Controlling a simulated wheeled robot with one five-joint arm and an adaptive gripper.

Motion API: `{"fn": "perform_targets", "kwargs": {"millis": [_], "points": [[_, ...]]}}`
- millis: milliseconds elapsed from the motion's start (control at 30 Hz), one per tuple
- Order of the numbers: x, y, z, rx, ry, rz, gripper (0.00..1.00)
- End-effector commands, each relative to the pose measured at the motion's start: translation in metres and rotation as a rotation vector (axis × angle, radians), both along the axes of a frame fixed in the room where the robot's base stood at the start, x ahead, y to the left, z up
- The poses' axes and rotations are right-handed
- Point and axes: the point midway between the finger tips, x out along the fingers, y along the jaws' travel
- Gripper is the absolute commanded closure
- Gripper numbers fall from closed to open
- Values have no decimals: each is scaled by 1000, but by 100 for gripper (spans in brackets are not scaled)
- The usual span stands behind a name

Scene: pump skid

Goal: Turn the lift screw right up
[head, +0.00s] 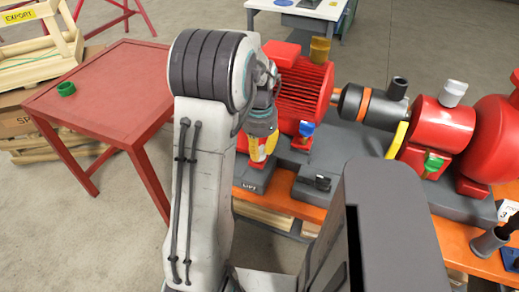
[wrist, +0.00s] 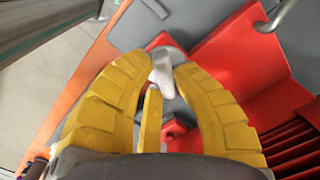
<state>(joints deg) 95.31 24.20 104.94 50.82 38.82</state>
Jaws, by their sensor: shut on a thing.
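My gripper (head: 259,150) points down at the near left corner of the red motor (head: 303,90), just above a plate with a label that seems to read LIFT (head: 250,186). In the wrist view its curved yellow fingers close around the pale grey, flat-headed lift screw (wrist: 162,72). The screw's head shows between the fingertips. A further yellow finger stands between the two outer ones. In the head view the gripper hides the screw, so its height is hard to tell.
A blue-headed screw (head: 306,130), a black one (head: 322,182) and a green one (head: 433,163) stand around the skid. The red pump (head: 440,130) is to the right. A red table (head: 115,90) with a green ring (head: 66,89) stands at left.

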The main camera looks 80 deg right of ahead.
Motion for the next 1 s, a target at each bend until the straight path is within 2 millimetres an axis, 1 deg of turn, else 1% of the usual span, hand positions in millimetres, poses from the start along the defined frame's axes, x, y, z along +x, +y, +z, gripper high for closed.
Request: {"fn": "perform_targets", "kwargs": {"millis": [467,500,700,800,1000], "points": [[0,1,-2,5,-1,-14,100],[0,1,-2,5,-1,-14,75],[0,1,-1,3,0,-13,57],[0,1,-1,1,0,-13,50],[0,0,0,1,-1,-12,50]]}}
